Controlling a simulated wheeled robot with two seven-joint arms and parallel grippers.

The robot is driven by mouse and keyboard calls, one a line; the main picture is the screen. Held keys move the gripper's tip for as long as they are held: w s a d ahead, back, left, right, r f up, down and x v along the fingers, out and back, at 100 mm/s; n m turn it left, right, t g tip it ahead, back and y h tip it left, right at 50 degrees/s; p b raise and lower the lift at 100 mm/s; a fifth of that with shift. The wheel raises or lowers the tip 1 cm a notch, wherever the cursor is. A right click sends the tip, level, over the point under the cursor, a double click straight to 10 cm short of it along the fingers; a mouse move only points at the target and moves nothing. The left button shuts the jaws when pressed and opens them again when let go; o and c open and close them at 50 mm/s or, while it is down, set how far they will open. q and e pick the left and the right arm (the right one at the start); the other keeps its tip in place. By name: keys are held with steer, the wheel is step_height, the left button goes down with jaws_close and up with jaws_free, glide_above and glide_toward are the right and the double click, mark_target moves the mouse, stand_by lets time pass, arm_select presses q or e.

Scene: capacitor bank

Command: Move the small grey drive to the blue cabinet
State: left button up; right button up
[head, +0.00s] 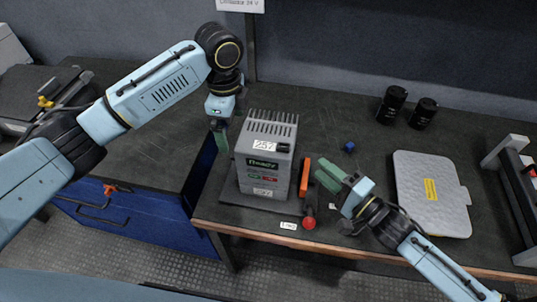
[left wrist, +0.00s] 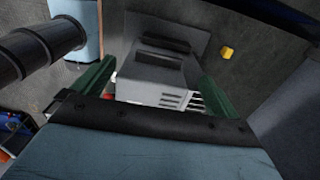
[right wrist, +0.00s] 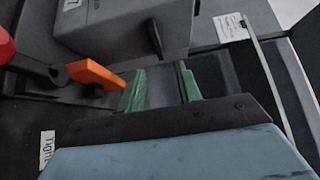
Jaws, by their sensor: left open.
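The small grey drive (head: 262,178) stands upright on a dark base on the bench, with vent slots on top and labels on its front. The left wrist view also shows the drive (left wrist: 155,78), between the two finger lines. My left gripper (head: 221,138) is open, pointing down at the drive's left side; I cannot tell whether it touches. My right gripper (head: 328,176) is open and empty, right of the drive; its fingers also show in the right wrist view (right wrist: 160,85). The blue cabinet (head: 138,222) is at the lower left, below a dark top.
An orange handle (head: 305,176) and a red knob (head: 309,223) are close to the drive's right side. A small blue cube (head: 349,146), black cylinders (head: 391,104) and a grey plate (head: 431,190) lie further right. The dark cabinet top (head: 150,150) has free room.

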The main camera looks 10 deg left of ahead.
arm_select(q)
step_height(320, 180, down, 7)
steer(key=shift+r, duration=0.1)
arm_select(e)
steer(key=x, duration=0.7)
steer(key=shift+c, duration=0.2)
arm_select(q)
steer(key=c, duration=0.8)
arm_select(e)
steer(key=c, duration=0.7)
arm_select(q)
steer(key=c, duration=1.2)
arm_select(e)
jaws_close()
arm_select(q)
steer(key=shift+w+r, duration=0.1)
arm_select(e)
steer(key=shift+r, duration=0.15)
